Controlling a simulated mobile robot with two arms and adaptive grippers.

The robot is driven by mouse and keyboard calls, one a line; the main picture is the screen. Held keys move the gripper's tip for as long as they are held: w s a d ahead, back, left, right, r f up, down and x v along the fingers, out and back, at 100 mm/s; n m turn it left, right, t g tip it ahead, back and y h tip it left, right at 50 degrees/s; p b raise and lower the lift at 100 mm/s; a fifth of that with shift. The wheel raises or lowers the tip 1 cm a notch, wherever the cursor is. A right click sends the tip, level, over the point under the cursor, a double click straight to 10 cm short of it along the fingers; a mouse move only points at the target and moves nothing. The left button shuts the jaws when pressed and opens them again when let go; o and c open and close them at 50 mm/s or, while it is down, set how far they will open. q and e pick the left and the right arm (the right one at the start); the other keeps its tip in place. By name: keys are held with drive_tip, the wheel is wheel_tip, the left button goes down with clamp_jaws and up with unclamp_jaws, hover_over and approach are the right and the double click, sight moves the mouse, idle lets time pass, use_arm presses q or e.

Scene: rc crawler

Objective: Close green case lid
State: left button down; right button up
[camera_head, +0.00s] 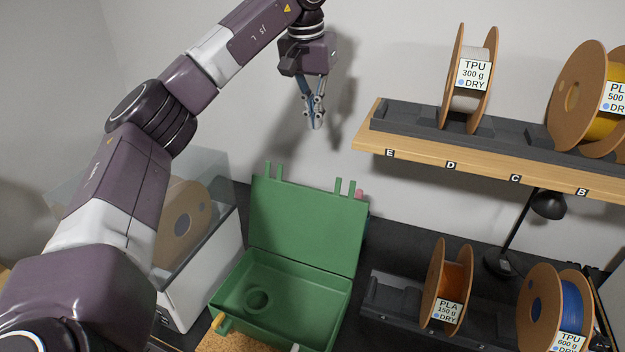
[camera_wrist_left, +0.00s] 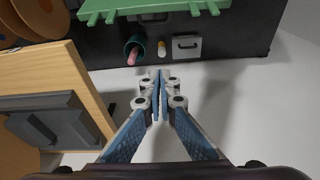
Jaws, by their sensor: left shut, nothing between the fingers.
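The green case (camera_head: 290,301) stands on the dark worktop with its lid (camera_head: 306,226) open, raised upright at the back. The inside of the case holds a round green ring shape and otherwise looks empty. My left gripper (camera_head: 316,126) is shut and empty, in the air above and behind the raised lid, near the wall. In the left wrist view my shut left gripper (camera_wrist_left: 157,75) points toward the worktop, and the edge of the green lid (camera_wrist_left: 150,8) shows at the top, apart from the fingers. My right gripper is not in view.
A wooden shelf (camera_head: 470,165) with filament spools is at the upper right. A lower rack (camera_head: 390,307) with an orange spool and a blue spool is right of the case. A clear-topped box (camera_head: 205,275) stands left. A cup (camera_wrist_left: 134,46) is behind the lid.

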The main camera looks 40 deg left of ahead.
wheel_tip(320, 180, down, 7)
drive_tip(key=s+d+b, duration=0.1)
drive_tip(key=b, duration=0.5)
use_arm(q)
drive_tip(key=s+d+p+x, duration=0.1)
drive_tip(key=p+x, duration=0.2)
drive_tip(key=x, duration=1.3)
drive_tip(key=s+p, duration=0.1)
drive_tip(key=s, duration=0.3)
drive_tip(key=shift+r, duration=0.15)
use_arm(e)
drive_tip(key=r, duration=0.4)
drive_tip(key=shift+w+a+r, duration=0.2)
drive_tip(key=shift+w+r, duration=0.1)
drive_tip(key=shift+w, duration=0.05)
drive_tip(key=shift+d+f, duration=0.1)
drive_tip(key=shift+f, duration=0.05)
